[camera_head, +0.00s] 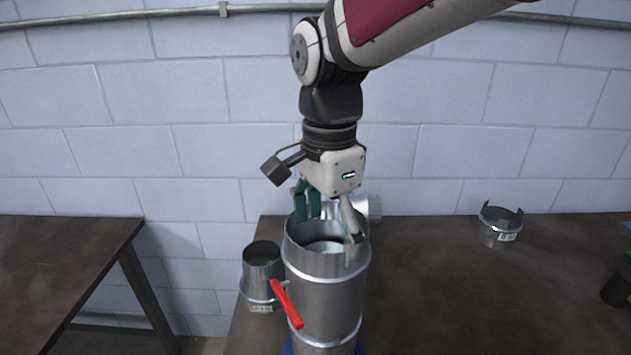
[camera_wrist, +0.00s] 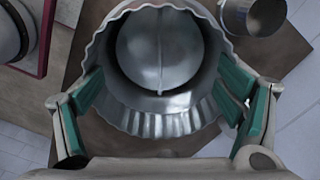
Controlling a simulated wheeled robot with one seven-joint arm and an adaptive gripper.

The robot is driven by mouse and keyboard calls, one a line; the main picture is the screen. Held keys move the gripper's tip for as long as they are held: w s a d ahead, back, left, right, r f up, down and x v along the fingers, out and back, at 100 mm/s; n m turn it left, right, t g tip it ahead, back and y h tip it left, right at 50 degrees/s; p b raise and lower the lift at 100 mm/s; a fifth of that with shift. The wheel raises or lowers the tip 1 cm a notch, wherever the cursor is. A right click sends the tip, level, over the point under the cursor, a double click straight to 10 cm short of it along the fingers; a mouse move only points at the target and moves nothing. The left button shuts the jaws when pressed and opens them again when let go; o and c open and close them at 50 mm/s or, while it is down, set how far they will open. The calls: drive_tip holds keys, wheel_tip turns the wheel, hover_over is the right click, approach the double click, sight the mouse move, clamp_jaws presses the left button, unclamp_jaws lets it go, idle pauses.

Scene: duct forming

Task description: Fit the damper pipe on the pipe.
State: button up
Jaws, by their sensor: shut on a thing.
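The damper pipe (camera_head: 327,283) is a shiny metal cylinder with a red handle (camera_head: 287,303) on its left side. It stands about upright. My gripper (camera_head: 328,222) points down at its top rim and is shut on it. In the wrist view, the teal-padded fingers of my gripper (camera_wrist: 160,98) sit at both sides of the crimped rim, and the round damper plate (camera_wrist: 160,50) shows inside the damper pipe (camera_wrist: 160,122). A ridge shows low on the cylinder, with bits of blue beneath. The lower end is cut off by the picture edge, so I cannot tell how it meets the pipe below.
A smaller metal pipe piece (camera_head: 262,272) stands close at the left. Another metal piece (camera_head: 372,207) lies behind. A short notched collar (camera_head: 499,227) sits farther right on the brown table (camera_head: 450,290). A dark object is at the right edge. The table between is clear.

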drive_tip(key=o, duration=1.8)
drive_tip(key=shift+c, duration=0.2)
wheel_tip(320, 180, up, 12)
drive_tip(key=s+d+f+n+t, duration=0.2)
drive_tip(key=s+d+f+n, duration=0.2)
drive_tip(key=s+d+n, duration=0.2)
drive_tip(key=s+d+f+n+t, duration=0.3)
drive_tip(key=s+d+f+n, duration=0.2)
drive_tip(key=d, duration=0.5)
drive_tip(key=shift+s+n, duration=0.65)
drive_tip(key=shift+n, duration=0.05)
